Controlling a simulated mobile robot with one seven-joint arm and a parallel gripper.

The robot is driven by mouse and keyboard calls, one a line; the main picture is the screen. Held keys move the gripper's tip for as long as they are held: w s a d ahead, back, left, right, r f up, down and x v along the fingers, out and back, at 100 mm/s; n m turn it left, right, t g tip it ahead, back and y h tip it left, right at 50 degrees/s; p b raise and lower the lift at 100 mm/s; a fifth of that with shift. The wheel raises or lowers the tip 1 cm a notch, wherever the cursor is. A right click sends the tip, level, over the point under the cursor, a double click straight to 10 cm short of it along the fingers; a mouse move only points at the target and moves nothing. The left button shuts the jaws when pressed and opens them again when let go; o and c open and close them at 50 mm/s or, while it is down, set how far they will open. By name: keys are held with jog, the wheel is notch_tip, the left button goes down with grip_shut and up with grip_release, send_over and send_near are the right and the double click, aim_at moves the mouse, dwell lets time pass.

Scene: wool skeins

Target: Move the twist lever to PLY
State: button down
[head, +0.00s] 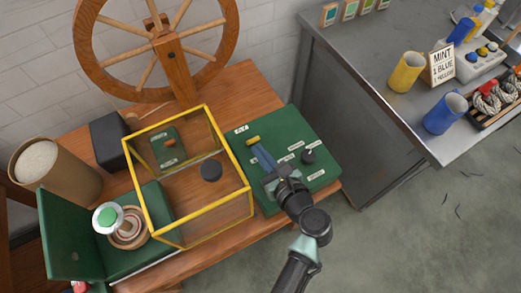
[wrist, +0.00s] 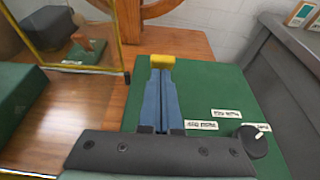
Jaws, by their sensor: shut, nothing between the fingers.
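A small yellow lever handle (head: 253,141) sits near the far left edge of the green panel (head: 270,205); a label (head: 241,128) beside it is too small to read for sure. It also shows in the wrist view (wrist: 162,62). My gripper (head: 260,155) is shut and empty, its blue fingers pointing at the yellow handle. In the wrist view the fingertips (wrist: 161,78) are right at the handle; I cannot tell whether they touch it. A small orange lever (head: 170,142) stands on a green plate inside the yellow-framed enclosure. I cannot tell which lever is the twist lever.
A black knob (head: 309,156) and several white labels are on the panel's right. A spinning wheel (head: 172,60) stands behind. A grey counter (head: 350,50) is at right.

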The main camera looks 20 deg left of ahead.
jog(key=shift+r+p, duration=0.2)
jog(key=shift+p, duration=0.2)
jog(key=shift+w+a+r+p, duration=0.1)
jog(key=shift+r+p, duration=0.05)
jog(key=shift+p, duration=0.55)
